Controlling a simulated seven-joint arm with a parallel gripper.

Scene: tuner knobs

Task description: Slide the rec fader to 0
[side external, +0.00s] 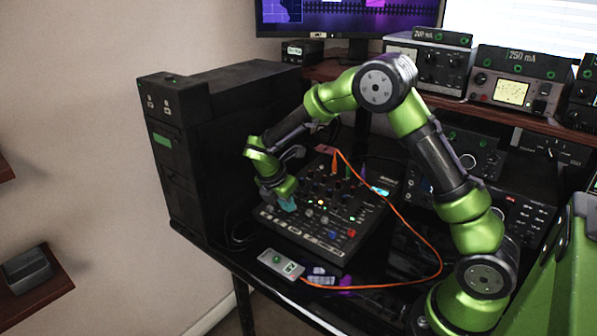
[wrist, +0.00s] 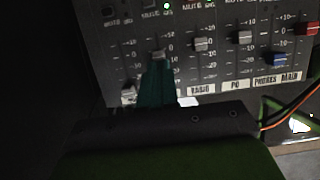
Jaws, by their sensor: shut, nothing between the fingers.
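The mixer (side external: 320,215) lies on the black desk, and its fader row fills the top of the wrist view (wrist: 100,60). My gripper (side external: 287,203) is at the mixer's left front. In the wrist view its teal fingers (wrist: 158,66) are shut, with nothing between them, right below a grey fader cap (wrist: 160,54). That cap sits near its 0 mark; I cannot tell if the fingertips touch it. Another grey cap (wrist: 128,94) sits low on the leftmost track, left of my fingers. I cannot read a rec label; the labels under these two left tracks are hidden by my gripper.
Right of my fingers are the radio fader (wrist: 201,43), PC fader (wrist: 241,36), blue phones fader (wrist: 278,61) and red main fader (wrist: 307,28). An orange cable (side external: 413,232) loops over the desk. A black tower (side external: 215,130) stands close behind my gripper's left. A small grey box (side external: 281,263) lies in front.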

